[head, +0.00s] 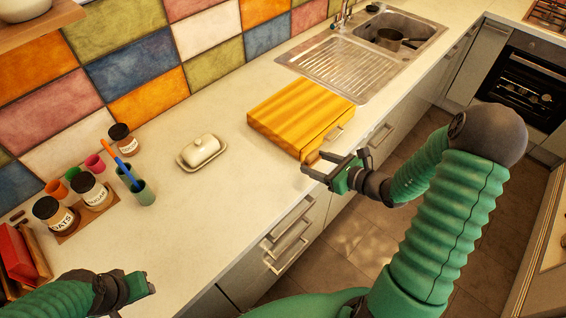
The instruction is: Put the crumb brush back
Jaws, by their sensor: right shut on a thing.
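My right gripper (314,163) is at the near front corner of a yellow wooden box (298,108) on the counter. It is shut on a small brown piece (312,156) beside that corner. I cannot tell whether this piece belongs to the box or is the crumb brush. No other thing shows clearly as a crumb brush. My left gripper (148,285) is low at the left, over the near counter, with nothing visible in it; its jaw opening is not clear.
A butter dish (202,151) stands left of the box. A green cup (143,193) holds a blue and orange utensil (123,163). Labelled jars (89,189) and small cups stand at the left. The sink (395,40) holds a pot. Counter between dish and front edge is clear.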

